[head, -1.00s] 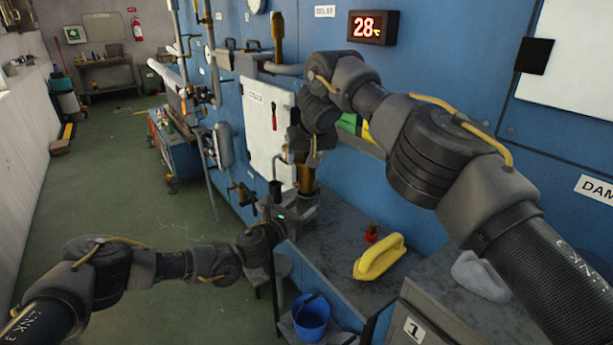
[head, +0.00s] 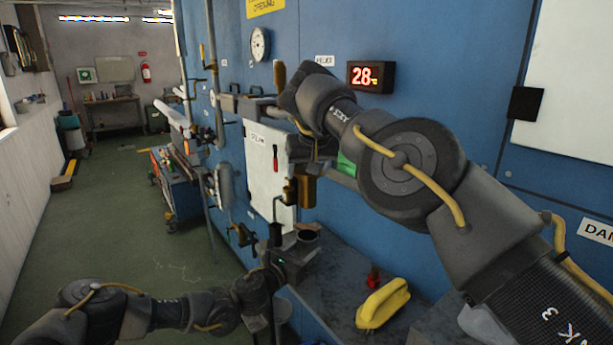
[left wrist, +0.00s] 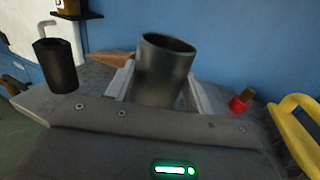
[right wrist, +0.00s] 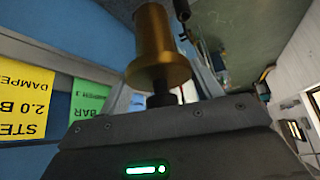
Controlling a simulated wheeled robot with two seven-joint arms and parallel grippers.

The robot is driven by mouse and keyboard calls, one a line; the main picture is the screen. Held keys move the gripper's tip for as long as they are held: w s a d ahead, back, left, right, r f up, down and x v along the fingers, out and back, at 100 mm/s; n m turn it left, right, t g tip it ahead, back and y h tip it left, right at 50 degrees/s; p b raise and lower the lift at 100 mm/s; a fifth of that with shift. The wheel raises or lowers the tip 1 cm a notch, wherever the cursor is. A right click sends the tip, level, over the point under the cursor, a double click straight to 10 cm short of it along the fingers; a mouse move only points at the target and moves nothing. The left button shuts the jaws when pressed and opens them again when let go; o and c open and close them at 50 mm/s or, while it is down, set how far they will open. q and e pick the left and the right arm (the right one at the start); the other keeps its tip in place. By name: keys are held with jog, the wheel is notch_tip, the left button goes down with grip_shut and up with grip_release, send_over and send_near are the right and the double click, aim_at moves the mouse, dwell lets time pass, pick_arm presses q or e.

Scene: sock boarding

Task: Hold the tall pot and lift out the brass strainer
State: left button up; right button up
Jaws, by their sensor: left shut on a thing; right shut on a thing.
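The tall pot (head: 308,232) is a dark grey metal cylinder standing on the bench, its open top visible. My left gripper (left wrist: 158,90) is shut on it, with one pale finger on each side in the left wrist view. The pot leans slightly in that view (left wrist: 165,68). The brass strainer (head: 307,192) hangs above the pot, clear of its rim. My right gripper (head: 310,162) is shut on its dark knob.
A dark pipe outlet (left wrist: 55,65) hangs close left of the pot. A yellow-handled tool (head: 383,303) and a small red object (head: 373,277) lie to its right on the bench (head: 340,265). The blue wall with a white panel (head: 268,170) stands close behind.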

dwell(0.3)
pick_arm(q)
jog(key=o, duration=1.2)
jog(key=v, duration=1.2)
